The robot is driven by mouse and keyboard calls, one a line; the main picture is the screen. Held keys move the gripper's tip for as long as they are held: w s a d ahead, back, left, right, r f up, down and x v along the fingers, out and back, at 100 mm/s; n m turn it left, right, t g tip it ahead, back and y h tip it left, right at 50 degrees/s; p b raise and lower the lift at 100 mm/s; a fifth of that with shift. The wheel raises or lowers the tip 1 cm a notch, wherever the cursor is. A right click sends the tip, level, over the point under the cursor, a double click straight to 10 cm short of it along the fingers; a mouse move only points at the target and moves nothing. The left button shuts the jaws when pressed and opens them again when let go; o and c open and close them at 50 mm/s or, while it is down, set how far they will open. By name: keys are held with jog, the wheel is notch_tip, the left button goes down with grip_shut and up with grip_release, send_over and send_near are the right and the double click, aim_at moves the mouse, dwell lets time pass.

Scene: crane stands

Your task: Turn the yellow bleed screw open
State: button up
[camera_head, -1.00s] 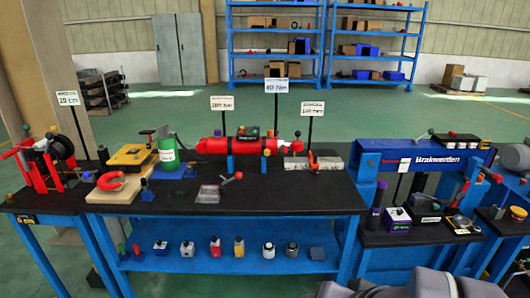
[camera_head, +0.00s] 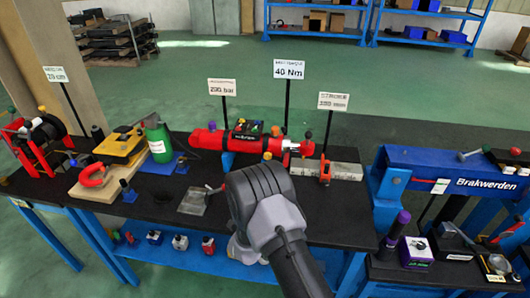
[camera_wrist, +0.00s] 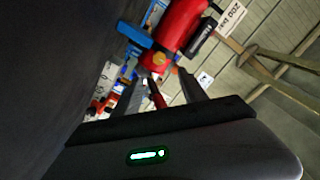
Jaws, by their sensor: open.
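A small yellow knob (camera_head: 267,156), which looks like the bleed screw, sits low on the front of the red cylinder (camera_head: 207,139). In the wrist view the yellow knob (camera_wrist: 159,59) shows just beyond my fingertips, beside the red cylinder (camera_wrist: 183,22). My gripper (camera_wrist: 160,82) is open, its two grey fingers apart, with the knob roughly between and ahead of them. No contact is visible. In the head view my wrist covers the bench in front of the cylinder and hides the fingers.
A block with coloured knobs (camera_head: 246,129) sits on the cylinder. A sign on a post (camera_head: 289,69) reads 40 Nm. An orange clamp (camera_head: 325,170) stands to the right.

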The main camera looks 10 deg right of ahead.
aim_at(268, 157)
jog(key=b+x, duration=0.2)
jog(key=x, duration=1.1)
jog(key=shift+d+f+b, duration=0.1)
jog(key=shift+f+b, duration=0.1)
jog(key=shift+b, duration=0.15)
jog(key=shift+w+d+r, duration=0.1)
jog(key=shift+w+d, duration=0.1)
jog(key=shift+w, duration=0.5)
jog(key=shift+c, duration=0.2)
grip_shut()
